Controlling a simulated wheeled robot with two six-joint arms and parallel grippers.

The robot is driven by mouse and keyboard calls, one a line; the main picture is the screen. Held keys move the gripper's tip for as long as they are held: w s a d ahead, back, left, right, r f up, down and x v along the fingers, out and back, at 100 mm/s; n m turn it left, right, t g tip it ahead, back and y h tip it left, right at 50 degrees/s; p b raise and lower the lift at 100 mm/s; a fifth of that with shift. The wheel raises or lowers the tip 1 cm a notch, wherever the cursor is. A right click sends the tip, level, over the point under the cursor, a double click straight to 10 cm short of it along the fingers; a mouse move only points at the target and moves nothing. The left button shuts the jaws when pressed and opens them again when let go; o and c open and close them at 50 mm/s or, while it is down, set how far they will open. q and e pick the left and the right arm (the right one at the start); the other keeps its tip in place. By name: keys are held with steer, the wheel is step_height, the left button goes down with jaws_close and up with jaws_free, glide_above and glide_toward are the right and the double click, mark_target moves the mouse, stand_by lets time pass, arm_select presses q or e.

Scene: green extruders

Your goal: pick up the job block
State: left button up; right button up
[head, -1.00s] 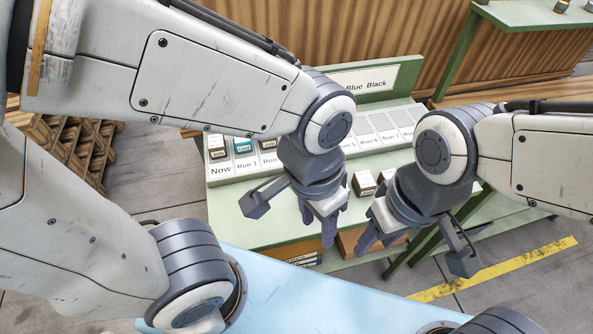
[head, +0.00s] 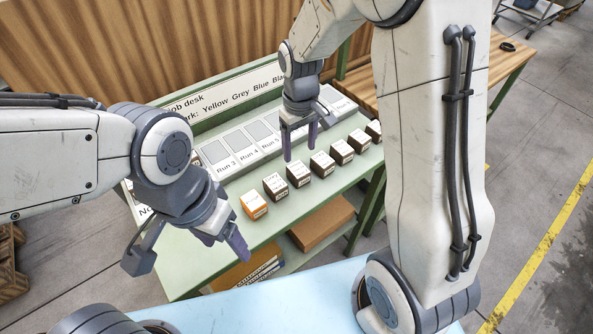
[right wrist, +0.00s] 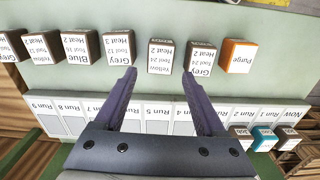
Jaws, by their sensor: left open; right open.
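Brown job blocks with white labels stand in a row on the green desk (head: 190,262). An orange-sided block (head: 254,206), labelled Purge (right wrist: 239,56), ends the row. My right gripper (head: 300,146) is open and empty above the desk, between the row and the slot strip. In the right wrist view its fingertips (right wrist: 159,74) point at the row, with a Yellow Heat 2 block (right wrist: 160,54) ahead between them. Grey-labelled blocks (right wrist: 201,58) and (right wrist: 117,46) flank it. My left gripper (head: 221,242) is open and empty near the desk's front-left. Which block is the job block I cannot tell.
A grey slot strip (head: 243,160) runs behind the row; the Run 3 to Run 5 slots look empty. Blocks (right wrist: 264,138) fill the Now end. A sign board (head: 215,110) stands behind. Boxes (head: 322,222) lie on the lower shelf.

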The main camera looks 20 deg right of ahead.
mark_target(298, 168)
step_height(298, 168, down, 4)
steer(key=shift+f, duration=0.1)
steer(key=shift+w+a+f+p, duration=0.1)
steer(key=shift+f+p, duration=1)
steer(key=shift+f, duration=1.5)
jaws_close()
